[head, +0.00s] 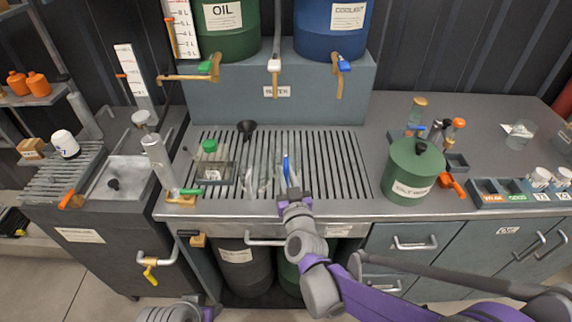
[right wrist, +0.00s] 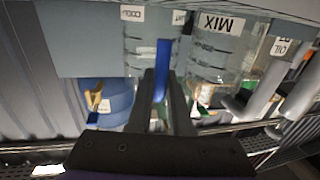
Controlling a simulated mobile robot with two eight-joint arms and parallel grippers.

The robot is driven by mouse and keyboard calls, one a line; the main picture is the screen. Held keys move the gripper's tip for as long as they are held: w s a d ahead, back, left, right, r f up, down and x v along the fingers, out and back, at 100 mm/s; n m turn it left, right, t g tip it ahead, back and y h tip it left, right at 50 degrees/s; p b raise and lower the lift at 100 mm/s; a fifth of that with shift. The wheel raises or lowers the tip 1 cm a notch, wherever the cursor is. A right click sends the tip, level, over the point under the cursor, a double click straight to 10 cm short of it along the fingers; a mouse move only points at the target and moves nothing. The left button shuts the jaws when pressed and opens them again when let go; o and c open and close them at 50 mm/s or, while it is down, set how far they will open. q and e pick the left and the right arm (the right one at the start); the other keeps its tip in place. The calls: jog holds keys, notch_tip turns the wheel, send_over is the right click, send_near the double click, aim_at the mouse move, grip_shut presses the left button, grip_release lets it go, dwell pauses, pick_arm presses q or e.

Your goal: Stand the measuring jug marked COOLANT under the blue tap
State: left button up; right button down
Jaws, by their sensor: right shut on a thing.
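The COOLANT measuring jug (right wrist: 140,40) is clear, with a label partly reading COOL in the right wrist view. In the head view it is a faint clear shape (head: 295,178) with a blue handle (head: 286,166) on or just above the slatted grate. My right gripper (head: 290,190) is shut on that blue handle; the handle shows between the fingers in the right wrist view (right wrist: 162,72). The blue tap (head: 343,64) hangs from the blue drum, behind and to the right of the jug. Of my left arm only a part shows at the bottom left; its gripper is not visible.
A clear MIX jug (right wrist: 214,58) stands beside the held jug.

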jog(key=shift+r, duration=0.1)
dwell(0.3)
notch_tip(320, 180, up, 18)
jog(key=p, duration=0.3)
jog(key=d+f+m+h+p, duration=0.5)
jog(key=d+f+h, duration=0.3)
jog(key=d+f, duration=0.8)
jog(key=shift+s+d+m+h, duration=0.3)
jog(key=shift+s+d, duration=0.15)
jog(key=shift+d, duration=0.45)
jog(key=shift+a, duration=0.15)
